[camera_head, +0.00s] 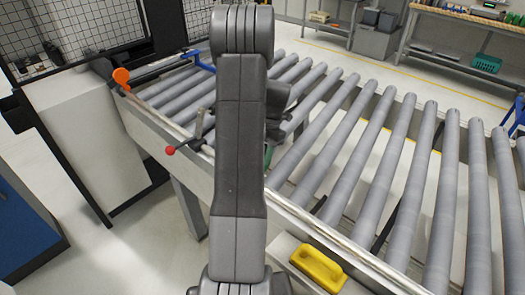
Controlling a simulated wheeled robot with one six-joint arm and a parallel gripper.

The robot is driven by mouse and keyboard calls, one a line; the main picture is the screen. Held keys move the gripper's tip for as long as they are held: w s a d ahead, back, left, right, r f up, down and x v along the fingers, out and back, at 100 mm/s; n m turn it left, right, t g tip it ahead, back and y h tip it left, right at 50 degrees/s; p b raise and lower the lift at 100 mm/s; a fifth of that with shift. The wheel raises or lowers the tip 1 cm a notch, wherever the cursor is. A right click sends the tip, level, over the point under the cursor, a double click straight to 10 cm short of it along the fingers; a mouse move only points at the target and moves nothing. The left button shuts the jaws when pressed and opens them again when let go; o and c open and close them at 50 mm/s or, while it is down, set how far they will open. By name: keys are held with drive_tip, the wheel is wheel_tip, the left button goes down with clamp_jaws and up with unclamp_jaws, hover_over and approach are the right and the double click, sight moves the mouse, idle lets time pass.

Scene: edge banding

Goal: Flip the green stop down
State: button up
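My arm rises through the middle of the view in front of the roller conveyor (330,228). A small strip of dark green (268,156) shows just right of my arm at the conveyor's near side; it seems to be part of the green stop. Most of it is hidden behind my arm, so I cannot tell if it is up or down. My gripper (279,124) seems to be partly visible as dark grey parts right of my arm, just above the green piece. Its fingers cannot be made out, nor whether it touches the green piece.
A red-knobbed lever (170,150) sticks out left of my arm. An orange stop (121,76) and a blue one (198,62) are at the upper left. A white cabinet (85,135) stands left; shelves are behind.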

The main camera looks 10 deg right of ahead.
drive_tip(key=b+v, duration=0.2)
drive_tip(key=v, duration=1.1)
drive_tip(key=shift+r+b, duration=0.3)
drive_tip(key=shift+r, duration=0.05)
